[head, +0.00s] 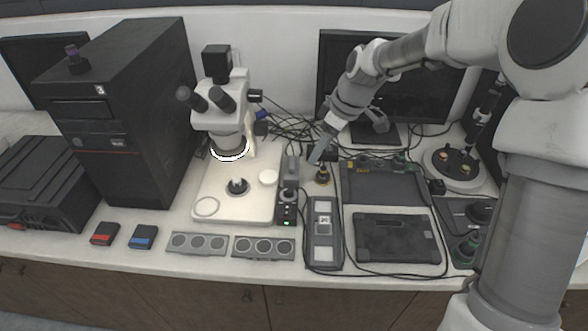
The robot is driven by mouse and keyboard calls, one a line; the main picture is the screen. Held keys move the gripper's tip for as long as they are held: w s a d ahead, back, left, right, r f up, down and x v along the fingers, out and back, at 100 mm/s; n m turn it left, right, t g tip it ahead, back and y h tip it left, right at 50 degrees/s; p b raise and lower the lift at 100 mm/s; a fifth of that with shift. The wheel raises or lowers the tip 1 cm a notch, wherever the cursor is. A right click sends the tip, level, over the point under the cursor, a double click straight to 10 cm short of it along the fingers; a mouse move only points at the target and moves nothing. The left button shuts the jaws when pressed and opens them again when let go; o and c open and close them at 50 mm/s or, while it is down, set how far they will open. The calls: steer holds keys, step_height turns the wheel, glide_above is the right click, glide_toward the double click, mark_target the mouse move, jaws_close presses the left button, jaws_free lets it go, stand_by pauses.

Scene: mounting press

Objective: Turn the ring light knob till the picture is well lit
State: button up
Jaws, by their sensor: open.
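The microscope (222,115) stands left of centre on a white base, with a white glowing ring light (229,152) under its head. To the right of its base is a small black control box (286,213) with a green light, and a round knob (288,195) on top, which looks like the ring light knob. My gripper (318,152) is open, above the bench, behind and to the right of this knob and apart from it. The monitor (338,65) stands at the back, partly hidden by my arm; its visible screen looks dark.
A grey upright block (292,168) and a brass-and-black piece (322,175) stand close to the knob. Cables lie behind. A black computer tower (125,120) stands left. Trays (396,238) fill the right, and grey three-dial strips (197,243) line the front edge.

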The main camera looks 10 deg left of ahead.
mark_target(288, 189)
steer(key=shift+n+y, duration=0.4)
steer(key=x, duration=1.3)
steer(key=w+x, duration=0.1)
steer(key=x, duration=0.6)
steer(key=shift+a+p, duration=0.25)
steer(key=shift+p, duration=0.1)
steer(key=shift+r, duration=0.1)
jaws_close()
